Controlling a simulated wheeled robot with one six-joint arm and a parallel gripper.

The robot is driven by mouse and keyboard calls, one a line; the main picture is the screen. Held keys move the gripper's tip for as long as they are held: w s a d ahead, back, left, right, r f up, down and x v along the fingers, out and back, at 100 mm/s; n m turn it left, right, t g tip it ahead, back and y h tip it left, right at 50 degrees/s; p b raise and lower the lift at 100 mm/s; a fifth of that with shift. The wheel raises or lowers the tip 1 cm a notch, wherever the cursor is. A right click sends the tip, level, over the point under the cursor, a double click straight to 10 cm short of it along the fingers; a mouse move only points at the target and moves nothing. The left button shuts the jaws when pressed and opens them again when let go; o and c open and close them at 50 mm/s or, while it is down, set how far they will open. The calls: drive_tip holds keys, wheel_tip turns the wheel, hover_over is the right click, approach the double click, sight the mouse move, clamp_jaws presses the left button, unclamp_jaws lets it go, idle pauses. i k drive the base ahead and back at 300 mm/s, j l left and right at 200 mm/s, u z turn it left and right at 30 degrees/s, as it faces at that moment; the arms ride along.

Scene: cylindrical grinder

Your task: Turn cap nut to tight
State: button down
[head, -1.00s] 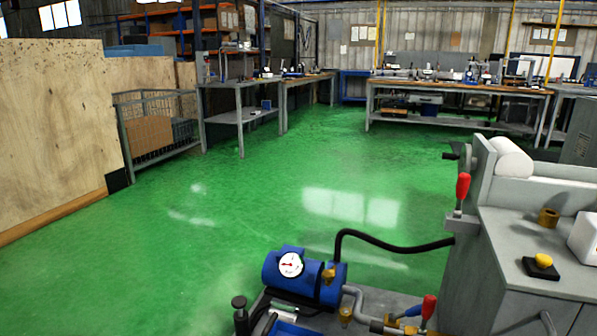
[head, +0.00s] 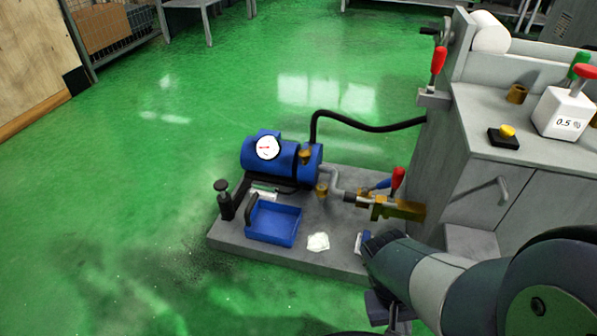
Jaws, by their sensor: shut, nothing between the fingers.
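Several brass fittings show on the coolant unit, and I cannot tell for sure which is the cap nut. One brass fitting (head: 305,157) sits at the right end of the blue tank (head: 262,160). Another brass fitting (head: 321,190) stands below the grey pipe, and a brass block (head: 400,209) lies at the pipe's right end, near the red lever (head: 398,180). My gripper (head: 390,316) shows only in part at the bottom edge, below my wrist, in front of the grey base plate. It is shut and holds nothing. It is apart from the fittings.
A blue tray (head: 274,224), a black-topped post (head: 225,200) and a white rag (head: 318,242) are on the base plate (head: 290,252). The grey grinder (head: 465,165) stands at right, joined by a black hose (head: 370,126). The green floor at left is clear.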

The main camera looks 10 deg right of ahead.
sight(321, 190)
drive_tip(key=i+j+z, duration=0.15)
drive_tip(key=i+j, duration=0.8)
